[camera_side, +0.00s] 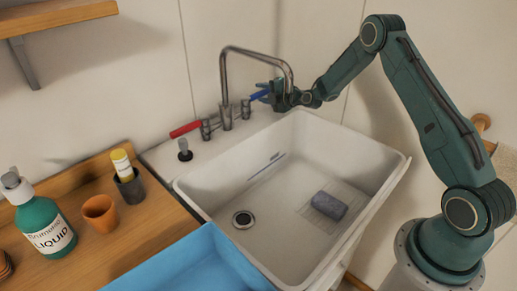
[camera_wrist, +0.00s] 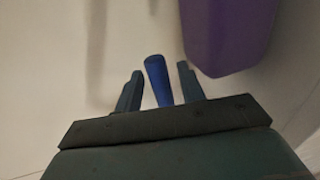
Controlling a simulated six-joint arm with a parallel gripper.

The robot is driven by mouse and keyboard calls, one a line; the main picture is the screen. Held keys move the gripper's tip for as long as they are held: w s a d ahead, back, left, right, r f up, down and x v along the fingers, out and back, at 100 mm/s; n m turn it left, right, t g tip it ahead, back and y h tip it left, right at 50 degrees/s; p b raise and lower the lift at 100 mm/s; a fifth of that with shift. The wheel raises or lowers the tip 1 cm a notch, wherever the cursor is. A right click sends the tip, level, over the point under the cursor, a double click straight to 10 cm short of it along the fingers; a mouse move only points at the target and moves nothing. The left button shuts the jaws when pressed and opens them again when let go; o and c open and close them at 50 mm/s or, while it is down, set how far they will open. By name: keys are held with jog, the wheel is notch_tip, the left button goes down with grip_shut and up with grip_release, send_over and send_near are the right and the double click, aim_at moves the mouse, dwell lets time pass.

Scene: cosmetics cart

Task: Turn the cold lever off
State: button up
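The blue cold lever (camera_side: 260,95) sits on the tap at the back of the white sink, pointing right toward my gripper (camera_side: 271,93). In the wrist view the blue lever (camera_wrist: 157,80) stands between the two fingers of my gripper (camera_wrist: 160,70). The fingers are apart, with a gap visible on each side of the lever, so I am open around it and not clamped on it. The red lever (camera_side: 185,129) points left on the tap's other side. The curved metal spout (camera_side: 225,85) rises between the levers. Part of the blue lever is hidden by my fingers in the side view.
The sink basin (camera_side: 385,160) holds a grey-purple block (camera_side: 329,205). A purple object (camera_wrist: 228,35) is close beyond my right finger in the wrist view. A blue tray (camera_side: 195,262), green bottle (camera_side: 45,225) and orange cup (camera_side: 100,213) are at the left.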

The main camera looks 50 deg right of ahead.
jog(key=v, duration=1.3)
jog(key=shift+s, duration=0.25)
jog(key=shift+r, duration=0.1)
jog(key=s+a+r+m+g, duration=0.1)
jog(key=s+a+r, duration=0.25)
jog(key=r, duration=0.35)
jog(key=s+a+r+m+g, duration=0.1)
jog(key=s+a+r, duration=0.2)
jog(key=a+r, duration=0.3)
jog(key=s+a+r+m+g, duration=0.1)
jog(key=s+a+r+g, duration=0.15)
jog(key=r, duration=0.55)
jog(key=s+a+f+m+g, duration=0.1)
jog(key=s+a+f+m, duration=0.1)
jog(key=s+m, duration=0.3)
jog(key=s+a+f+m+g, duration=0.2)
jog(key=s+m, duration=0.3)
jog(key=s, duration=0.7)
jog(key=s+a+f+m+g, duration=0.2)
jog(key=s+m, duration=0.3)
jog(key=s, duration=0.4)
jog(key=shift+a, duration=0.35)
